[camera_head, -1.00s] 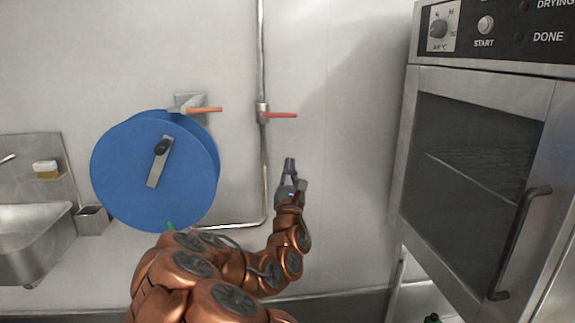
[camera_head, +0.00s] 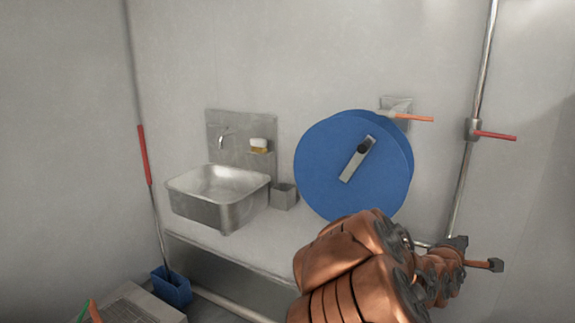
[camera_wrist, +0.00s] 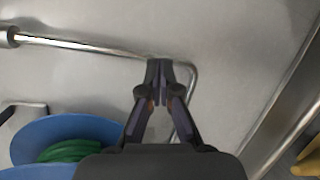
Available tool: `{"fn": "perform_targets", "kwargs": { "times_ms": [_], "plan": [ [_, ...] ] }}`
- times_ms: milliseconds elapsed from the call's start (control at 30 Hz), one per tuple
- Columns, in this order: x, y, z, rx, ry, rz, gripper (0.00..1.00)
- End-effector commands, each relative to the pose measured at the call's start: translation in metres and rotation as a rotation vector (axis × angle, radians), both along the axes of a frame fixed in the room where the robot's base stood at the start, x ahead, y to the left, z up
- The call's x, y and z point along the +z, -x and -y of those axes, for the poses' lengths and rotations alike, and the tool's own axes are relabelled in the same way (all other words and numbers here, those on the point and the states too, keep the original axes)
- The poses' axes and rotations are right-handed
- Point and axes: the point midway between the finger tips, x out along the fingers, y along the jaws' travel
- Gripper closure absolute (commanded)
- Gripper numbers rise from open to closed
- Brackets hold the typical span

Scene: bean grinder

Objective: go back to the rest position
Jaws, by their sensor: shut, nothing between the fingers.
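My gripper (camera_wrist: 158,72) shows in the wrist view with its dark fingers pressed together at the tips and nothing held. It is in front of the pale wall, near the bend of a metal pipe (camera_wrist: 85,46). In the head view my copper-coloured arm reaches in from the bottom, right of centre. The end of the arm is small and partly hidden there, so the fingers are hard to make out.
A blue hose reel (camera_head: 345,175) hangs on the wall behind my arm; its green hose (camera_wrist: 68,151) shows in the wrist view. A steel sink (camera_head: 220,198) is to the left. Red-handled pipe valve (camera_head: 490,134) is at right. A blue bucket (camera_head: 172,288) stands lower left.

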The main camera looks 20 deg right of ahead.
Motion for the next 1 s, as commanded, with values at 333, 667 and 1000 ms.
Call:
{"fn": "perform_targets", "kwargs": {
  "times_ms": [333, 667, 1000],
  "plan": [
    [-0.082, -0.002, -0.133, -0.073, -0.684, 0.146, 1.0],
    [-0.12, 0.052, -0.284, -0.284, -1.186, 0.068, 1.0],
    [-0.116, 0.161, -0.394, -0.595, -1.397, -0.152, 1.0]
  ]
}}
